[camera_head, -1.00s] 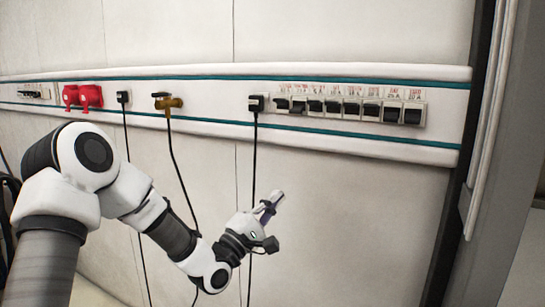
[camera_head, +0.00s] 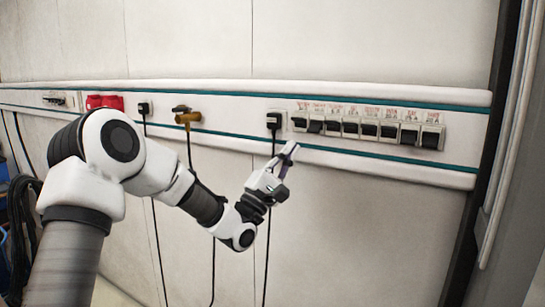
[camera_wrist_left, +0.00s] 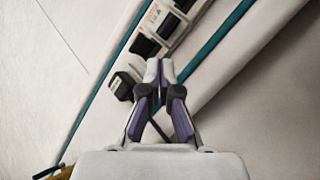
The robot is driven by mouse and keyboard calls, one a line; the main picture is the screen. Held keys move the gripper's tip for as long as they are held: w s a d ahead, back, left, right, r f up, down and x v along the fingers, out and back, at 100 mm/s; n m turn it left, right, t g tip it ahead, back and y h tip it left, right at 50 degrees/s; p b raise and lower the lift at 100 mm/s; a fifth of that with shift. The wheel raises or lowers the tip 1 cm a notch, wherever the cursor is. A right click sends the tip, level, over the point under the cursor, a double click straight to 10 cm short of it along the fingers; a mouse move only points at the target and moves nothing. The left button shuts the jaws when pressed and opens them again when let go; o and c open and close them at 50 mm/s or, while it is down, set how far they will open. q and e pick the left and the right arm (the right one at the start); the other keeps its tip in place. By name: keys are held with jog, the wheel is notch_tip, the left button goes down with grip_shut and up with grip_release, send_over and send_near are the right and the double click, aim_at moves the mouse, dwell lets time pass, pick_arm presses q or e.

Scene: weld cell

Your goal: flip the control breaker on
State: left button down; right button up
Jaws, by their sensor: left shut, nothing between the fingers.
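A row of several breaker switches (camera_head: 367,127) with dark rockers and red-lettered labels above is set in the white wall rail. I cannot tell from the labels which one is the control breaker. The near end of the row also shows in the left wrist view (camera_wrist_left: 166,28). My left gripper (camera_head: 290,150) is shut and empty, just below the left end of the row and apart from it. In the left wrist view its closed fingertips (camera_wrist_left: 159,68) point toward the lowest breakers. My right gripper is not in view.
A black plug (camera_head: 273,121) with a hanging cable sits just left of the breakers, close to my left gripper; it also shows in the left wrist view (camera_wrist_left: 122,86). A brass valve (camera_head: 187,116) and red sockets (camera_head: 104,102) are farther left. A dark door frame (camera_head: 490,175) stands at right.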

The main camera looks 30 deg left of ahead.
aim_at(315, 129)
pick_arm(q)
jog(key=p+x, duration=0.1)
jog(key=x, duration=0.2)
jog(key=shift+r, duration=0.2)
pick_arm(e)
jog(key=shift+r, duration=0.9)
pick_arm(q)
jog(key=shift+w, duration=0.1)
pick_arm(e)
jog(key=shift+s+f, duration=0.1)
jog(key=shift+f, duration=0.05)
pick_arm(q)
jog(key=shift+r, duration=0.1)
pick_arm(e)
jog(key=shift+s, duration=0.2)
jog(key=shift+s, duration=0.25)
